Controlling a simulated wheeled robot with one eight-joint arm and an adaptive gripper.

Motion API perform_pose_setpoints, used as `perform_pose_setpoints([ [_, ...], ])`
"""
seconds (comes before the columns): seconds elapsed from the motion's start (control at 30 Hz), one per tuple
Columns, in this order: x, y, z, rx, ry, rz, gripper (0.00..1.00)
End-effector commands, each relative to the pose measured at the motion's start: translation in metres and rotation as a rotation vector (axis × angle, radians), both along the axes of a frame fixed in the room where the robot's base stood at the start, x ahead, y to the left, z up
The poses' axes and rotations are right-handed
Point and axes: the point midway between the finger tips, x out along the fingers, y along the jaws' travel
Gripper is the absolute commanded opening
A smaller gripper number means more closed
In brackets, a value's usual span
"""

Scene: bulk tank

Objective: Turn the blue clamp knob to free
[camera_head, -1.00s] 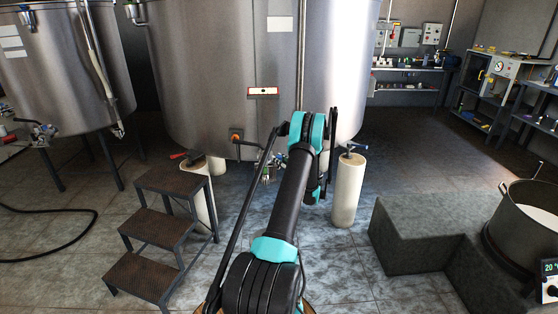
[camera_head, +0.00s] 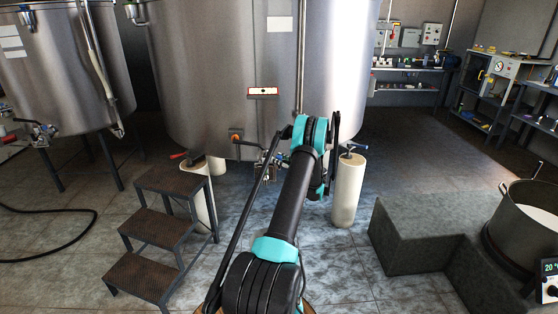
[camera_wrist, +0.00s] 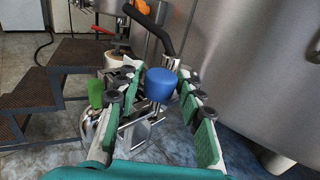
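The blue clamp knob (camera_wrist: 160,84) is a rounded blue cap on a metal clamp at the outlet fittings, near the middle of the wrist view. My gripper (camera_wrist: 145,104) is open, with green-padded fingers spread to the left and right. The knob shows between the fingers, toward their far ends, with a visible gap on both sides. I cannot tell how far beyond the fingertips it lies. In the head view my arm hides the gripper, and the outlet fittings (camera_head: 268,158) are too small to make out the knob clearly.
The large steel tank (camera_head: 215,80) rises behind the fittings and fills the right of the wrist view. A black lever with an orange part (camera_wrist: 150,25) stands just behind the knob. Dark steps (camera_head: 172,180) are at left. A white post (camera_head: 347,190) stands at right.

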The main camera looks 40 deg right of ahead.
Motion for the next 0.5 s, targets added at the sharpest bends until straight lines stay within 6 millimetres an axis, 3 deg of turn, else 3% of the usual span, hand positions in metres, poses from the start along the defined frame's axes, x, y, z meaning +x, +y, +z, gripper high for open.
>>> perform_pose_setpoints([
  [0.27, -0.002, -0.001, 0.000, 0.000, 0.000, 0.000, 0.37],
  [0.5, -0.034, -0.010, 0.000, 0.000, 0.000, -0.003, 0.37],
])
